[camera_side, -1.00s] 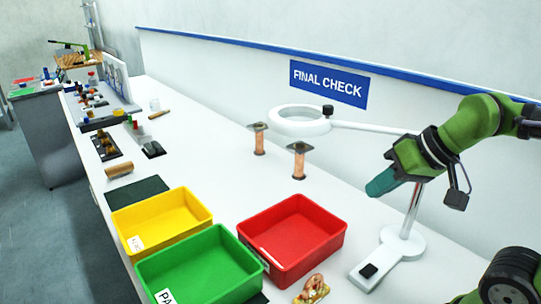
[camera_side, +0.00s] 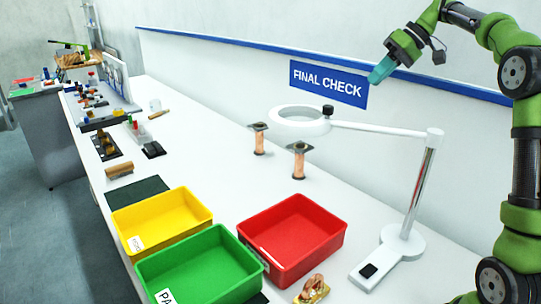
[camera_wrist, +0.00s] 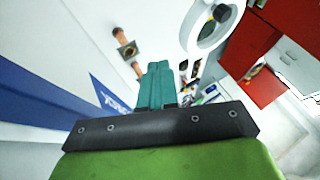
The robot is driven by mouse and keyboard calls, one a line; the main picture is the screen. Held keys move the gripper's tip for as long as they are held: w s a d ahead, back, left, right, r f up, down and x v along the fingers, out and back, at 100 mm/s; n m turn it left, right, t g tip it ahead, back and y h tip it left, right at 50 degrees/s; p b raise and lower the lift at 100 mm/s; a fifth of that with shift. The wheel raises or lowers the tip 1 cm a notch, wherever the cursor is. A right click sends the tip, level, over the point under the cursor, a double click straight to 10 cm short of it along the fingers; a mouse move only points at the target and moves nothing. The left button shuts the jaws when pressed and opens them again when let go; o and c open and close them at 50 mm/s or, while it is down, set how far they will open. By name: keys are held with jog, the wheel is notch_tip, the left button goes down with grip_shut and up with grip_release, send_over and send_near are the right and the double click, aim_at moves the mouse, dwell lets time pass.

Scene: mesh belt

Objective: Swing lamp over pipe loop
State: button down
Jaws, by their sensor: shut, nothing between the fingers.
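The white ring lamp (camera_side: 300,122) hangs level over the bench on a white arm from a chrome post with a white base (camera_side: 405,246). Its ring is near two copper posts and also shows in the wrist view (camera_wrist: 212,28). A small copper pipe loop (camera_side: 313,288) stands on a brass-coloured plate at the front edge of the picture, partly cut off, in front of the red bin. The lamp ring is not over it. My gripper (camera_side: 377,75) with teal fingers is shut and empty, high up before the sign, above the lamp arm. Its closed fingers (camera_wrist: 155,84) show in the wrist view.
Red (camera_side: 293,238), yellow (camera_side: 162,221) and green (camera_side: 200,268) bins stand in front. Two copper posts with square tops (camera_side: 299,162) stand beneath and beside the ring. The wall with the FINAL CHECK sign (camera_side: 328,83) is behind. Small parts line the far bench.

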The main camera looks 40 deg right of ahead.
aim_at(331, 113)
jog(key=w+a+f, duration=0.5)
jog(key=a+f, duration=0.2)
jog(key=a, duration=0.1)
jog(key=shift+f, duration=0.3)
jog(key=s+a+n, duration=0.1)
jog(key=a, duration=0.1)
jog(key=a+n+g+y, duration=0.1)
jog(key=a, duration=0.1)
jog(key=s+a+n, duration=0.1)
jog(key=a, duration=0.1)
jog(key=shift+s+a+g, duration=0.15)
jog(key=shift+s+g, duration=0.15)
jog(key=s+a+n+g+y, duration=0.1)
jog(key=s+a+n+g, duration=0.2)
jog(key=s+a+n, duration=0.2)
jog(key=shift+s+a, duration=0.8)
jog(key=shift+a, duration=0.25)
